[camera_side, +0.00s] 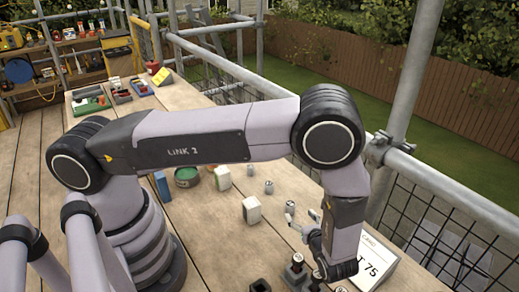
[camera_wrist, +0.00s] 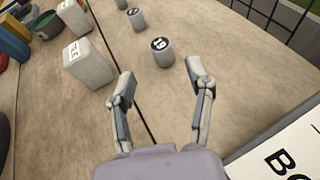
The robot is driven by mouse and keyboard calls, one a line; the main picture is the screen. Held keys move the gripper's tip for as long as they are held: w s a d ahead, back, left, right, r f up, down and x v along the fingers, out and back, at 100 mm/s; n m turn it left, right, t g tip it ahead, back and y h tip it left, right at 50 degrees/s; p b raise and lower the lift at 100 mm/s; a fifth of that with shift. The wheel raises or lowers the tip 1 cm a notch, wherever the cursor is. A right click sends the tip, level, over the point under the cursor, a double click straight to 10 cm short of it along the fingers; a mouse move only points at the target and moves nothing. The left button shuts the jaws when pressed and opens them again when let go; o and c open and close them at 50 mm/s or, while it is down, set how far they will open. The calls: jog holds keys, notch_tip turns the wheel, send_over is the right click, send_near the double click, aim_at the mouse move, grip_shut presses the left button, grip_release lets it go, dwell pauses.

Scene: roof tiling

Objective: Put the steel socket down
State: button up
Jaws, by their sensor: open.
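A grey steel socket (camera_wrist: 162,54) with a dark, marked top stands upright on the wooden bench in the wrist view. It is just beyond my gripper (camera_wrist: 162,76), in line with the gap between the fingertips. My gripper is open and nothing is held between its fingers. Two more grey cylinders stand farther off, one nearer (camera_wrist: 136,20) and one at the top edge (camera_wrist: 121,4). The side view also shows two of these small cylinders (camera_side: 269,187). There my gripper (camera_side: 302,214) is low over the bench, and whether it touches the nearest socket is unclear.
White boxes (camera_wrist: 86,62) stand left of my gripper, with a green tin (camera_side: 187,177) behind them. A white printed board (camera_side: 378,262) lies on the right. Dark upright pieces (camera_side: 296,270) stand at the front. Scaffold rails and mesh (camera_side: 440,235) border the bench's right side.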

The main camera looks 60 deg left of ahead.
jog(key=shift+v, duration=1.15)
jog(key=shift+d+r, duration=0.1)
jog(key=shift+r, duration=0.25)
jog(key=s+a+r+n+g+h, duration=0.1)
jog(key=a+r+n+g+h, duration=0.2)
jog(key=r, duration=0.4)
jog(key=s+a+r+n, duration=0.1)
jog(key=a+r+n, duration=0.2)
jog(key=r+n, duration=0.35)
jog(key=s+a+r+n+g+h, duration=0.1)
jog(key=a+r+n+g+h, duration=0.15)
jog(key=r, duration=0.55)
jog(key=s+a+r+n+t+h, duration=0.2)
jog(key=s+r+n, duration=0.3)
jog(key=s, duration=0.4)
jog(key=s+a+r+n+t+h, duration=0.3)
jog(key=s+r+n+t+h, duration=0.1)
jog(key=s+r, duration=0.4)
jog(key=shift+s+n+h, duration=0.45)
jog(key=shift+n, duration=0.35)
jog(key=shift+r, duration=0.15)
jog(key=shift+o, duration=0.3)
